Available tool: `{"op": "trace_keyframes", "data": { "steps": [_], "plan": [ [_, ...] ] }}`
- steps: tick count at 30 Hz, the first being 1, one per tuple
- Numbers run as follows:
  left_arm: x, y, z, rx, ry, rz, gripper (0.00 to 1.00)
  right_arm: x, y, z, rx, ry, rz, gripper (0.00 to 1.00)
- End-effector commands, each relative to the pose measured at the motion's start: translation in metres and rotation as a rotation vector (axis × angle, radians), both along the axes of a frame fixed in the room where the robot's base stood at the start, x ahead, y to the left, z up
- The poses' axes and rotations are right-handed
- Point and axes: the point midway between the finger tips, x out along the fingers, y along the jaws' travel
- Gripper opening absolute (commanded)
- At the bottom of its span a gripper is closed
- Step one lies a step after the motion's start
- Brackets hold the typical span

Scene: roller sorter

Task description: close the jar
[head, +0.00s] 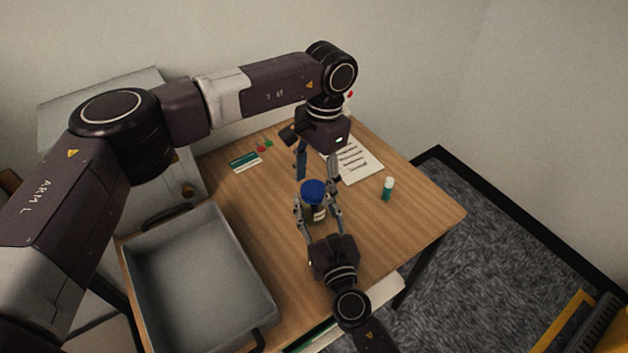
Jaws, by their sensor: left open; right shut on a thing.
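The jar (317,212) stands upright on the wooden table, with a blue lid (313,189) on its top. I cannot tell from here whether the lid is tight. My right gripper (317,209) reaches in from the front and is shut on the jar's body, one finger on each side. My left gripper (317,178) points down from above, just behind and over the lid, with its fingers spread apart and open. I cannot tell whether its fingertips touch the lid.
A large grey tray (262,300) takes up the table's left front. A printed sheet (358,160) lies behind the jar. A small teal bottle with a white cap (387,189) stands to the right. A green-and-white card (245,162) lies at the back left. The table's right front is clear.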

Motion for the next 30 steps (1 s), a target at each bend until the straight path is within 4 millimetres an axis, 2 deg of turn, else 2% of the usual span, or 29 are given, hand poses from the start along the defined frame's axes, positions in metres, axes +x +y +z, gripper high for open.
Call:
{"op": "trace_keyframes", "data": {
  "steps": [4,12,19,23,26,30],
  "plan": [
    [0.001,0.000,0.010,-0.001,-0.002,0.000,0.58,0.000,0.000,-0.001,-0.001,0.002,0.001,0.00],
    [0.000,0.000,0.043,0.000,-0.001,0.000,0.58,0.000,0.000,-0.001,-0.001,0.002,0.001,0.00],
    [0.000,0.000,0.045,0.000,0.001,0.000,0.58,0.000,0.000,-0.001,0.000,0.002,0.001,0.00],
    [0.000,0.000,0.045,0.000,0.000,0.010,0.54,0.000,0.000,-0.001,0.000,0.002,0.001,0.00],
    [0.000,0.000,0.045,0.004,-0.006,0.064,0.54,0.000,0.000,-0.001,0.000,0.002,0.001,0.00],
    [0.000,0.000,0.046,0.013,-0.025,0.234,0.54,0.000,0.000,-0.001,0.000,0.002,0.001,0.00]
  ]
}}
